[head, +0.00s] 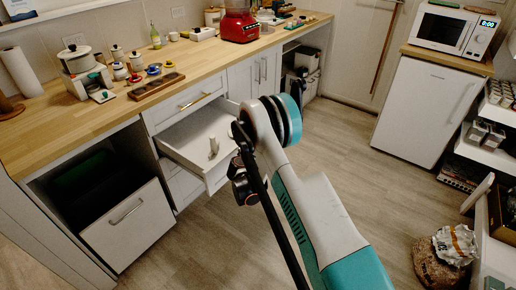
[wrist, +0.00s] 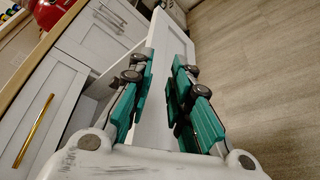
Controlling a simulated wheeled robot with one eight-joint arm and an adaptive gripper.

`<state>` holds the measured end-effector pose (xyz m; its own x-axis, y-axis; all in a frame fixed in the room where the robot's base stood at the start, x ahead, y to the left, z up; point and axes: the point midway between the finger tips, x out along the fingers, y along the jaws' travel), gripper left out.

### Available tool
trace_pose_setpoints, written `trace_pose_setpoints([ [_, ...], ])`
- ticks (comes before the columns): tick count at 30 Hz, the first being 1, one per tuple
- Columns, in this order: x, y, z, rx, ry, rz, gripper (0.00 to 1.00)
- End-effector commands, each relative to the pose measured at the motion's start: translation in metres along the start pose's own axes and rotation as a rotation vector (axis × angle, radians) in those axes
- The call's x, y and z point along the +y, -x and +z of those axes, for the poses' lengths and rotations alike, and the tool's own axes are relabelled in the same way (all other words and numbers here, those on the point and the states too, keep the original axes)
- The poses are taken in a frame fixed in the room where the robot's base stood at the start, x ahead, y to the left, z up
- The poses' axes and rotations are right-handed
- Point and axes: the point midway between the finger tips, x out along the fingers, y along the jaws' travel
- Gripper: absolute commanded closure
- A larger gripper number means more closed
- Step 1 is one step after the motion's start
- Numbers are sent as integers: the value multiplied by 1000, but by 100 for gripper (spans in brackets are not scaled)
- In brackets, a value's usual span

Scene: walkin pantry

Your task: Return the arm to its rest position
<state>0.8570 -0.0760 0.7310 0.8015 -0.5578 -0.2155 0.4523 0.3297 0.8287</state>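My arm reaches from the lower right of the head view toward the open drawer (head: 203,131) under the wooden counter. A small pale upright item (head: 213,147) stands in that drawer. My wrist end (head: 243,180) is by the drawer's right front corner, and my fingers are mostly hidden there. In the wrist view my gripper (wrist: 160,88) is open, its two teal-padded fingers apart. A white panel (wrist: 166,40), seemingly the drawer's front, shows beyond and between the fingers. No held object shows; whether a finger touches the panel I cannot tell.
The counter (head: 130,108) holds jars, a wooden tray (head: 156,86) and a red appliance (head: 239,24). A lower left drawer (head: 128,222) is also pulled out. A white fridge (head: 425,110) with a microwave (head: 452,28) stands at right. A sack (head: 455,245) sits lower right. The floor between is clear.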

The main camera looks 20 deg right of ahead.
Motion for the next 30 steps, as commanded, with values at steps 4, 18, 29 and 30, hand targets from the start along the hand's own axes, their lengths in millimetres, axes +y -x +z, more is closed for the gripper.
trace_pose_setpoints([
  [4, 6, 2, 5, 0, -1, -1, 82],
  [18, 7, 2, 5, 0, -2, -3, 82],
  [29, 62, 22, 50, 34, -178, -83, 82],
  [30, 70, 27, 58, 40, -212, -99, 82],
])
